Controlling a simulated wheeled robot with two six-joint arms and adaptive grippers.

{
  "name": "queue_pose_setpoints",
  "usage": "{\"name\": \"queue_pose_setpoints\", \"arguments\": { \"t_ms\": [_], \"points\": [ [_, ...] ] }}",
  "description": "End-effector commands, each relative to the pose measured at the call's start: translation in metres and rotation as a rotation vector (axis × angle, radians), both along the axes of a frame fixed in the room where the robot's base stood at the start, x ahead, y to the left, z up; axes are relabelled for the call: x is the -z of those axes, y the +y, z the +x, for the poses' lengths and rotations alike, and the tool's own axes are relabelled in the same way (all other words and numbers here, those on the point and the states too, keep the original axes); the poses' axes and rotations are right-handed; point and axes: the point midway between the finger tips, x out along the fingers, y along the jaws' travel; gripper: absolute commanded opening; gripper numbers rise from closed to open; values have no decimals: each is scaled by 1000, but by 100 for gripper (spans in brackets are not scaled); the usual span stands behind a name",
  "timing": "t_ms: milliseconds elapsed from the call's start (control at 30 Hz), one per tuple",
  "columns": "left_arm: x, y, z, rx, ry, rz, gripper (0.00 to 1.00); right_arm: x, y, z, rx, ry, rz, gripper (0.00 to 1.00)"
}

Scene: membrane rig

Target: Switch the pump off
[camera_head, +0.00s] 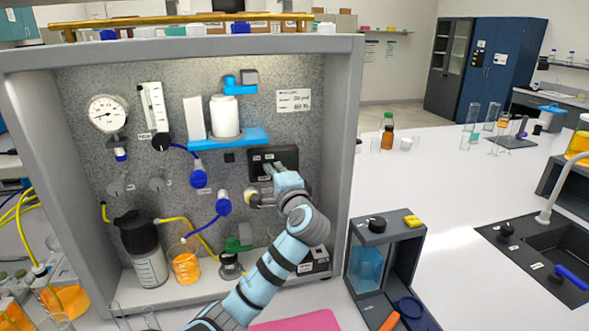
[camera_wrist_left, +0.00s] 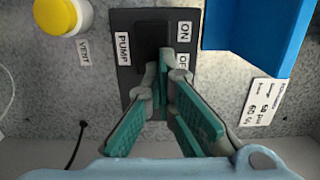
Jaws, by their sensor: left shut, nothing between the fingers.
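The pump switch is a black panel (camera_head: 287,156) on the speckled back wall of the rig, right of the blue shelf. In the left wrist view the panel (camera_wrist_left: 125,75) bears white labels PUMP, ON and a partly covered OFF. A dark raised part (camera_wrist_left: 152,40) sits in its middle; its setting I cannot tell. My left gripper (camera_head: 270,171) is shut and empty, in front of the panel's lower part. In the left wrist view its teal-padded fingers (camera_wrist_left: 163,78) overlap the panel and partly hide the switch; whether they touch it I cannot tell. My right gripper is not in view.
A blue shelf (camera_head: 245,138) holds a white canister (camera_head: 224,115) beside the panel. A yellow-capped VENT knob (camera_wrist_left: 62,15) is close by. The rig's grey right post (camera_head: 345,130) stands right of my arm. Bottles, tubing and an orange beaker (camera_head: 186,268) fill the lower left.

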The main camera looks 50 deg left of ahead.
Motion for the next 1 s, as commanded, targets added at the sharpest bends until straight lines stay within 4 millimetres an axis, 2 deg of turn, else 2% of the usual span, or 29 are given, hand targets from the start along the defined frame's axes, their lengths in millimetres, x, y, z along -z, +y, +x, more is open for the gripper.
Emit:
{"name": "queue_pose_setpoints", "arguments": {
  "t_ms": [67,400,533,667,900,1000],
  "points": [
    [-3,1,1,0,3,0,0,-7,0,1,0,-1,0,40],
    [-1,0,3,4,1,2,0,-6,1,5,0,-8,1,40],
    [0,-9,1,9,1,0,0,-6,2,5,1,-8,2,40],
    [0,-35,-9,12,-1,-3,0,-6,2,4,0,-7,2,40],
    [-1,-96,-37,10,-3,-3,0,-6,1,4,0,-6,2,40],
    [-1,-110,-43,10,0,0,0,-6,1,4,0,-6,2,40]
  ]
}}
